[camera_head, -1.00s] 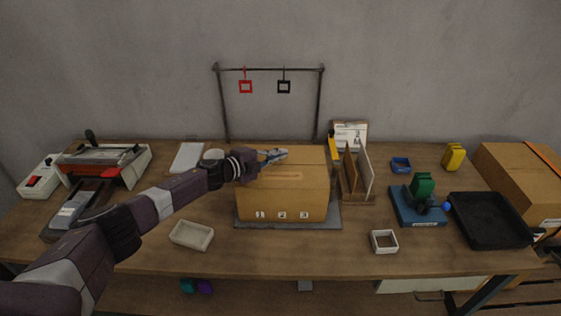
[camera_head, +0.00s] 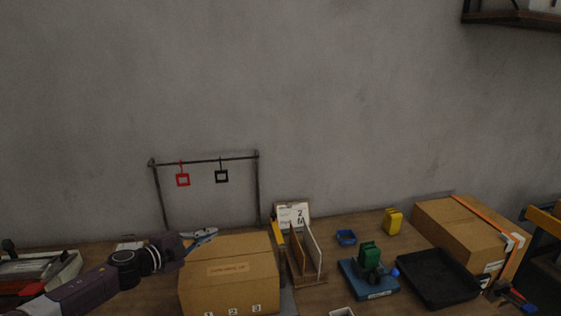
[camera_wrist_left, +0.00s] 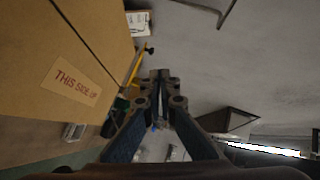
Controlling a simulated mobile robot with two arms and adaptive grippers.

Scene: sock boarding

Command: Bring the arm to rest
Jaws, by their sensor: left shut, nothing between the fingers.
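My left arm comes in from the lower left in the head view. Its gripper (camera_head: 203,236) is shut and empty, just above the left rear edge of a closed cardboard box (camera_head: 229,277). In the left wrist view the gripper's fingers (camera_wrist_left: 160,122) are together with nothing between them. The box also shows in the left wrist view (camera_wrist_left: 45,45), at the upper left, with a "THIS SIDE UP" label. I cannot tell whether the gripper touches the box. My right gripper is not in view.
A rack (camera_head: 208,160) with a red and a black square tag stands behind the box. To the right are upright dividers (camera_head: 311,250), a blue base with a green device (camera_head: 369,278), a black tray (camera_head: 437,278) and another cardboard box (camera_head: 462,235).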

